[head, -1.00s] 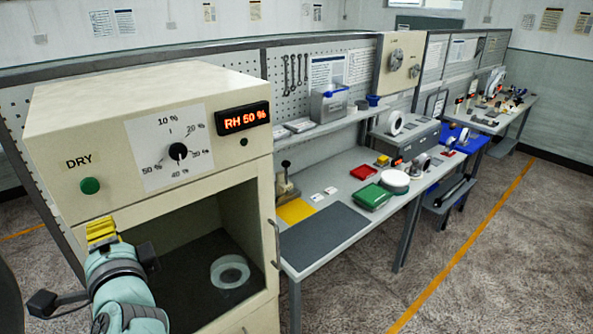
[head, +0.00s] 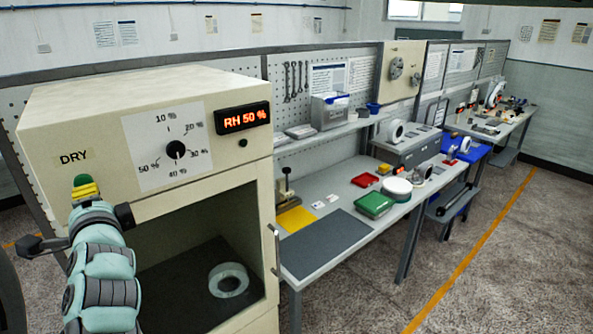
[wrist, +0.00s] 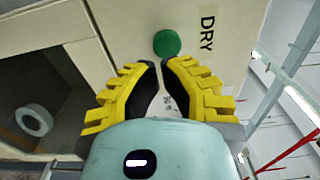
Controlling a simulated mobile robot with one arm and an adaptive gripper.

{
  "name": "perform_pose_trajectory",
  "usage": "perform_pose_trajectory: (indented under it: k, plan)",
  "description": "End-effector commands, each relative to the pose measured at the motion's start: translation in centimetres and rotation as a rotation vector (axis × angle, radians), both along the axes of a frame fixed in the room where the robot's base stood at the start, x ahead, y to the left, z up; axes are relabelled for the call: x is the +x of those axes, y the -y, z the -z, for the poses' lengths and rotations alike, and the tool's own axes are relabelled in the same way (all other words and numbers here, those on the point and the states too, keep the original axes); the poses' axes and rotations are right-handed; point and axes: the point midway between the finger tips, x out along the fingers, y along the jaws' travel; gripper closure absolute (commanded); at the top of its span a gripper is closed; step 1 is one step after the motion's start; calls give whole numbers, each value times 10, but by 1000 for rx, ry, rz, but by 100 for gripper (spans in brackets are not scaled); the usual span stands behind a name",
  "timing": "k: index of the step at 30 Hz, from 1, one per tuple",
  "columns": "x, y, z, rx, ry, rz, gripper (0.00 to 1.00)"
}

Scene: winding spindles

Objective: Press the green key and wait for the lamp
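The green key (head: 81,180) is on the front of the cream cabinet (head: 60,118), below the DRY label (head: 73,158). It is partly hidden behind my gripper (head: 85,190) in the head view. In the wrist view, the round green key (wrist: 167,43) shows whole, just beyond the fingertips of my gripper (wrist: 160,63). The yellow fingers converge with their black tips close together, holding nothing. I cannot tell whether they touch the key. A small dark green lamp (head: 243,143) below the display looks unlit.
The red display (head: 243,117) reads RH 50 %. A dial (head: 175,150) is beside it. A pale ring (head: 229,280) lies inside the open chamber, also in the wrist view (wrist: 34,120). A workbench (head: 335,185) with several items stands to the right.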

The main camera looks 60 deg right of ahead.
Motion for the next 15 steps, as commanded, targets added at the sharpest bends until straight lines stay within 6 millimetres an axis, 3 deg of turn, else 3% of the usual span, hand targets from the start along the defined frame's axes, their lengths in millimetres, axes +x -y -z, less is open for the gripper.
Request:
perform_pose_trajectory:
  k: [5,15]
  plan:
    - [16,7,-5,-2,-1,3,100]
    - [35,1,-7,-2,2,-24,100]
